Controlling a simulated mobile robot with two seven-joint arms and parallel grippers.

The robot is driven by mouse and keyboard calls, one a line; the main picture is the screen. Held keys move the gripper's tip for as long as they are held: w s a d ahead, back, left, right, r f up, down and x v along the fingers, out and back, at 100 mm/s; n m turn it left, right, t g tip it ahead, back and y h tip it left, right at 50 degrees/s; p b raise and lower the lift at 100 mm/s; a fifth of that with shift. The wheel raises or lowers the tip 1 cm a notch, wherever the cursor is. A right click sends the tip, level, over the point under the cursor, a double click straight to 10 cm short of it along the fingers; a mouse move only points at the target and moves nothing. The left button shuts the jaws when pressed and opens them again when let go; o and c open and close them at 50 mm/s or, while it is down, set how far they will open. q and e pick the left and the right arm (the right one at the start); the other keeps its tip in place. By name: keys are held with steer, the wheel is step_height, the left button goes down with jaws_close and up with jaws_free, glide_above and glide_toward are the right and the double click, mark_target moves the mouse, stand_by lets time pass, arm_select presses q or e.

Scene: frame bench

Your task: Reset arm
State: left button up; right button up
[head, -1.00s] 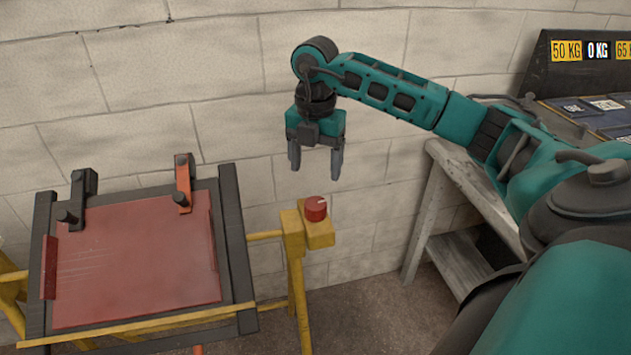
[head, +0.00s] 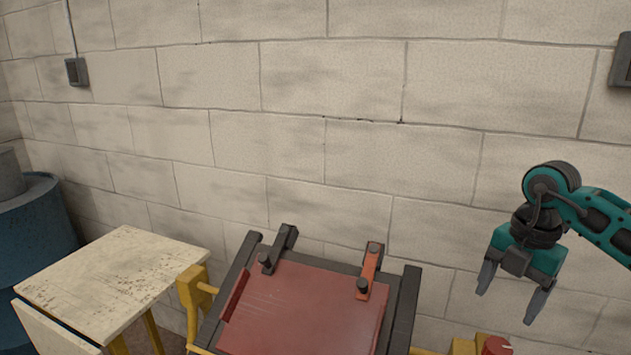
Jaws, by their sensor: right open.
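My right gripper (head: 514,294) is at the lower right of the head view, with teal housing and two grey fingers pointing down. Its fingers are spread apart with nothing between them. It hangs in the air above a red knob (head: 496,346), which is cut off by the bottom edge of the picture. Part of my teal right arm runs out of the right edge. My left gripper is not in view.
A frame bench with a red panel (head: 300,312) stands at bottom centre, with a black clamp (head: 279,248) and an orange clamp (head: 371,270) on it. A worn pale table (head: 115,272) and a blue barrel (head: 35,235) are at left. A block wall stands behind.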

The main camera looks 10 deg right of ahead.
steer(key=s+a+f+t+y, duration=0.1)
steer(key=a+t+y, duration=0.2)
steer(key=a+y, duration=0.85)
steer(key=s+a+f+t+y, duration=0.1)
steer(key=s+a+t+y, duration=0.35)
steer(key=a, duration=1.25)
steer(key=d+f+m+t+h, duration=0.2)
steer(key=d+f+m+h, duration=0.1)
steer(key=f+m+h, duration=0.1)
steer(key=d+f+m+t+h, duration=0.2)
steer(key=d+f+m+h, duration=0.1)
steer(key=f+m, duration=0.4)
steer(key=s+d+f+m+t+h, duration=0.1)
steer(key=d+f+m+t+h, duration=0.2)
steer(key=f+m+h, duration=0.3)
steer(key=shift+s+m, duration=0.1)
steer(key=shift+m, duration=1.1)
steer(key=s+f+m+g+h, duration=0.1)
steer(key=s+f+g, duration=0.2)
steer(key=s+f, duration=0.4)
steer(key=shift+d+m+g+h, duration=0.35)
steer(key=shift+d+m+h, duration=0.05)
